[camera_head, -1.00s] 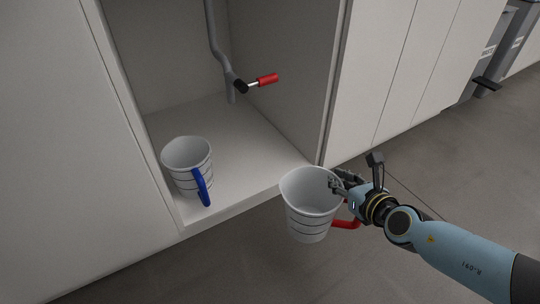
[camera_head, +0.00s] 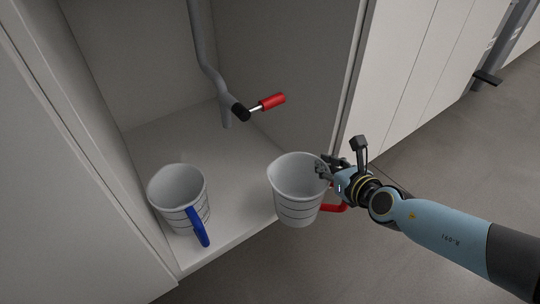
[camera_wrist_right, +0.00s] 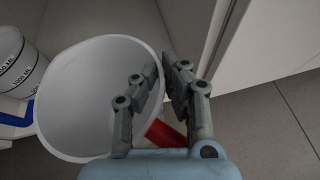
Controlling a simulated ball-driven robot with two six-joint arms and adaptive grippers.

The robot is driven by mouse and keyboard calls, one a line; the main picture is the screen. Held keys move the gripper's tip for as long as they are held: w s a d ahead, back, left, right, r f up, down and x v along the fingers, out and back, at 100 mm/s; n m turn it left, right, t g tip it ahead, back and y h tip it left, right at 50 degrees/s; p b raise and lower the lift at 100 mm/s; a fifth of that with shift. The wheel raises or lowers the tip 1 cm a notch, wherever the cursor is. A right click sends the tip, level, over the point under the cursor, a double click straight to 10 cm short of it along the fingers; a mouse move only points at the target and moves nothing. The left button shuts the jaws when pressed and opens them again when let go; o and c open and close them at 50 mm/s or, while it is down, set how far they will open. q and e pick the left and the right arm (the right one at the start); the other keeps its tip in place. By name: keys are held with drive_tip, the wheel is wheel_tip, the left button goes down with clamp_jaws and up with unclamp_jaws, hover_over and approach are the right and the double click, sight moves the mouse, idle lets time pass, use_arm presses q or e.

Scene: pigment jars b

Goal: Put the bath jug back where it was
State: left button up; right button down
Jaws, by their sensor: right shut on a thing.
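A white jug with dark measuring lines and a red handle (camera_head: 297,196) is held by my right gripper (camera_head: 328,172) at the front right edge of the open cabinet. The gripper is shut on the jug's rim wall, above the red handle. In the right wrist view, one finger of the gripper (camera_wrist_right: 160,88) is inside the jug (camera_wrist_right: 85,100) and the other outside. A second white jug with a blue handle (camera_head: 178,188) stands upright on the cabinet floor at the left. The left gripper is not in view.
The cabinet floor (camera_head: 225,150) is bare behind and between the jugs. A grey pipe (camera_head: 205,55) with a red-handled valve (camera_head: 268,102) hangs at the back right. The cabinet's right side wall (camera_head: 345,90) stands close to my right gripper.

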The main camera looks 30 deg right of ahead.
drive_tip(key=r+b+x, duration=0.1)
drive_tip(key=x, duration=0.4)
drive_tip(key=w+r+b+x, duration=0.1)
drive_tip(key=x, duration=0.5)
drive_tip(key=r+b+x, duration=0.1)
drive_tip(key=x, duration=0.5)
drive_tip(key=shift+w+d+r+b, duration=0.1)
drive_tip(key=shift+w+r+b, duration=0.15)
drive_tip(key=shift+w+b, duration=0.2)
drive_tip(key=c, duration=1.8)
unclamp_jaws()
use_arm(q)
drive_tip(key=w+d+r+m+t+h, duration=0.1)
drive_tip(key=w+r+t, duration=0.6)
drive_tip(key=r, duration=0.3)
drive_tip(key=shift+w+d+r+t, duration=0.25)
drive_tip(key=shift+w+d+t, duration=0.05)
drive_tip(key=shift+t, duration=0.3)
use_arm(e)
drive_tip(key=shift+o, duration=0.2)
drive_tip(key=shift+s, duration=0.1)
